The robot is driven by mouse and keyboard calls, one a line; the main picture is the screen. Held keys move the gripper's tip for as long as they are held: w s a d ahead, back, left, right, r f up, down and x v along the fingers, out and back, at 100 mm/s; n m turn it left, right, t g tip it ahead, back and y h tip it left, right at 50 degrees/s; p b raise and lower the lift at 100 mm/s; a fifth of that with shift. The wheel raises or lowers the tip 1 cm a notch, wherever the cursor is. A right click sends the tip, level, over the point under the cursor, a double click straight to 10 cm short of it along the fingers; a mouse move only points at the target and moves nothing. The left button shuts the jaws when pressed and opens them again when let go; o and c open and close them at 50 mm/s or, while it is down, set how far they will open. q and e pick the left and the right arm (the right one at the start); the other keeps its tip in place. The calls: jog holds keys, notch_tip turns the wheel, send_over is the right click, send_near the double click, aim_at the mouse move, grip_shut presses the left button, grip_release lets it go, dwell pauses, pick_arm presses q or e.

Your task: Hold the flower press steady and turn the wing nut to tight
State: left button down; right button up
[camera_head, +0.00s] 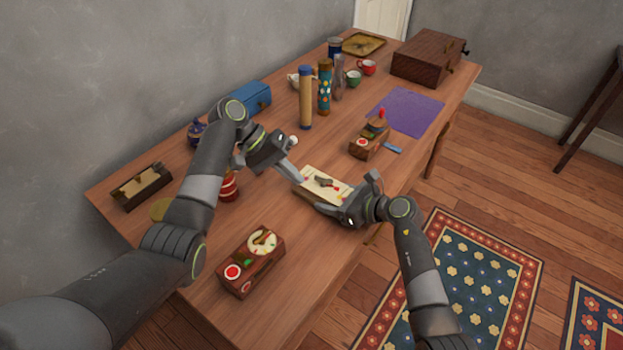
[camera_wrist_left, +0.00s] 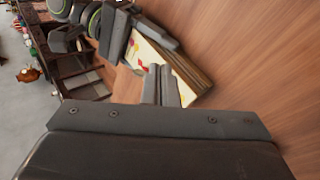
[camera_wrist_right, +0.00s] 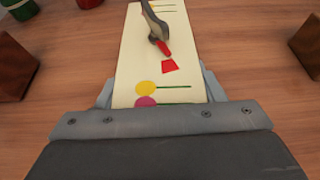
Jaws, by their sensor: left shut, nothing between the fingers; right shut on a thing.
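The flower press (camera_head: 312,173) is a flat cream-topped block with printed flowers, lying near the table's front edge. A grey wing nut (camera_wrist_right: 154,24) with a red tip sits on its top. In the right wrist view the red tip points towards a red mark (camera_wrist_right: 169,67) and stops just short of it. My right gripper (camera_head: 346,194) is shut across the near end of the press (camera_wrist_right: 150,75). My left gripper (camera_head: 302,180) is shut and empty beside the press's left end. It also shows in the left wrist view (camera_wrist_left: 161,85), in front of the press (camera_wrist_left: 190,82).
A wooden box with dial and red button (camera_head: 251,263) stands front left. Another small wooden box (camera_head: 369,142) lies behind the press. A purple cloth (camera_head: 407,112), tall tubes (camera_head: 305,98), a blue box (camera_head: 250,97) and a large brown case (camera_head: 428,57) stand farther back. Bare table lies left of the press.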

aim_at(324, 181)
pick_arm(q)
jog(key=s+r+m+t+y, duration=0.3)
jog(key=s+r+m+t, duration=0.4)
jog(key=m, duration=1)
jog(key=x, duration=0.6)
jog(key=s+f+x, duration=0.1)
jog(key=x, duration=0.3)
jog(key=shift+a, duration=0.4)
jog(key=w, duration=0.3)
jog(key=shift+d, duration=0.25)
jog(key=shift+w+d, duration=0.15)
jog(key=shift+w, duration=0.35)
